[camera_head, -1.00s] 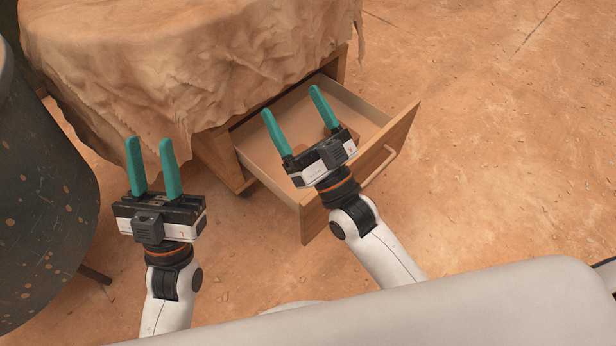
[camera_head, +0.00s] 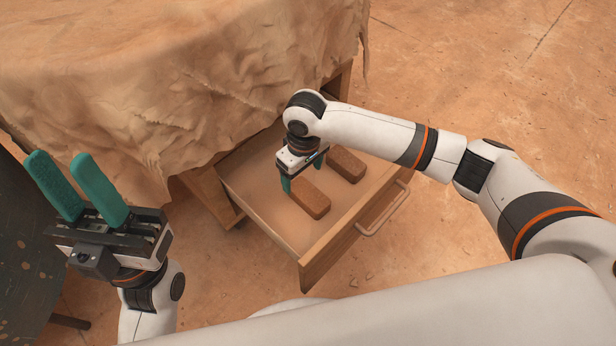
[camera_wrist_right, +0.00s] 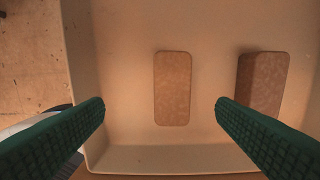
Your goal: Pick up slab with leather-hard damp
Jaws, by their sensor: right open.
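Two brown slabs lie flat and apart in the open drawer (camera_head: 262,208). The nearer slab (camera_head: 309,200) is partly under my right gripper (camera_head: 304,174) in the head view; the farther slab (camera_head: 346,165) lies behind it. My right gripper points down over the drawer, open and empty. In the right wrist view one slab (camera_wrist_right: 172,88) shows between the open fingers, below them. The other slab (camera_wrist_right: 264,78) is at the right, its lower end close to the right finger. I cannot tell which is leather-hard damp. My left gripper (camera_head: 62,160) is open and empty at the left.
A cloth-draped table (camera_head: 200,70) stands behind the drawer. The drawer's front with its handle (camera_head: 384,215) and its walls surround the slabs. A dark speckled object (camera_head: 30,255) is at the lower left. The floor at the right is clear.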

